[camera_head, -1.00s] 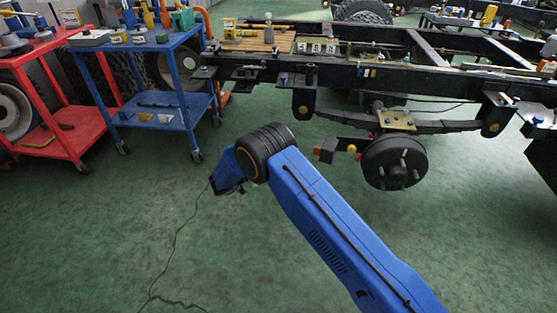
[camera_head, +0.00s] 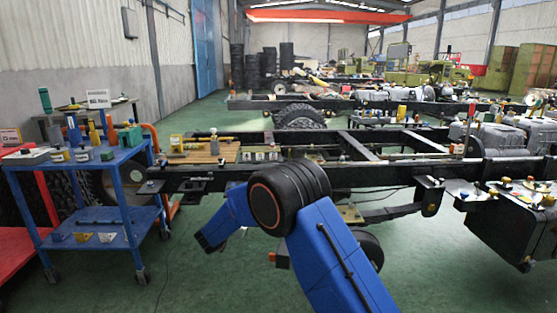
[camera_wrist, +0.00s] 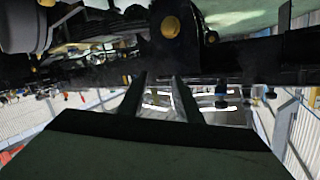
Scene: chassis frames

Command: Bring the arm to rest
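My blue arm (camera_head: 335,262) rises from the bottom of the head view to a thick black elbow joint (camera_head: 290,195). From there its far part (camera_head: 228,218) bends down to the left, in front of the truck chassis. The fingers cannot be made out in the head view. In the wrist view, which looks upside down, the two dark fingers of my gripper (camera_wrist: 160,80) stand apart with nothing seen between them. The gripper is open. Dark chassis parts show beyond the fingertips.
The black chassis frame (camera_head: 345,172) spans the middle and right, close behind my arm. A blue tool cart (camera_head: 128,213) stands at the left, with a red cart (camera_head: 38,203) beside it. Green floor (camera_head: 190,285) is clear between the blue cart and my arm.

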